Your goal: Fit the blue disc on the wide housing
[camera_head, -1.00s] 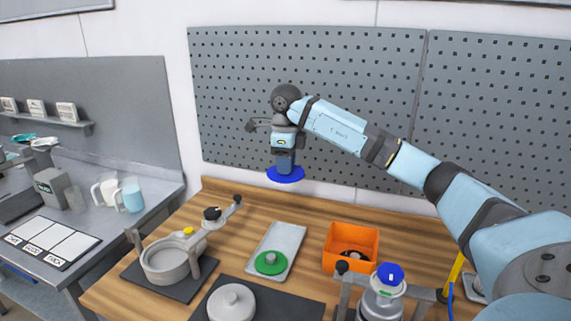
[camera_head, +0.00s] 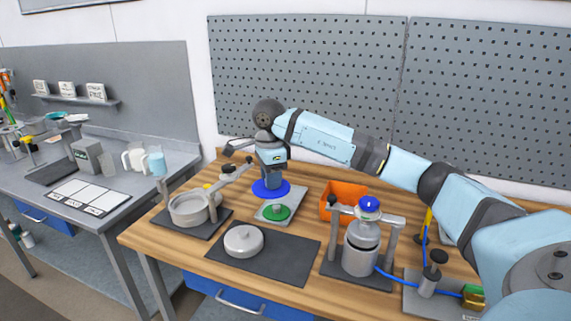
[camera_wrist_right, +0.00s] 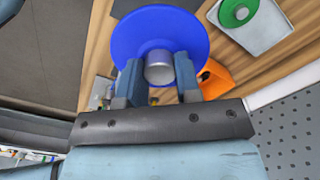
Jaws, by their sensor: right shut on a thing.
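The blue disc (camera_head: 271,189) hangs flat below my right gripper (camera_head: 272,180), which is shut on its grey centre post. In the right wrist view the gripper's fingers (camera_wrist_right: 157,75) close on both sides of the post, with the blue disc (camera_wrist_right: 160,25) spread beyond them. The wide housing (camera_head: 192,209), a low open grey ring with a clamp arm, sits on a dark mat at the left of the wooden table. The disc is to the right of this housing, above the table near a grey tray. My left gripper is out of view.
A green disc (camera_head: 278,212) lies on the grey tray (camera_head: 300,208). A grey round lid (camera_head: 243,240) lies on a dark mat. An orange bin (camera_head: 342,197) stands behind a taller housing (camera_head: 362,250) with a blue-topped part. The housing's raised clamp arm (camera_head: 229,172) stands near my gripper.

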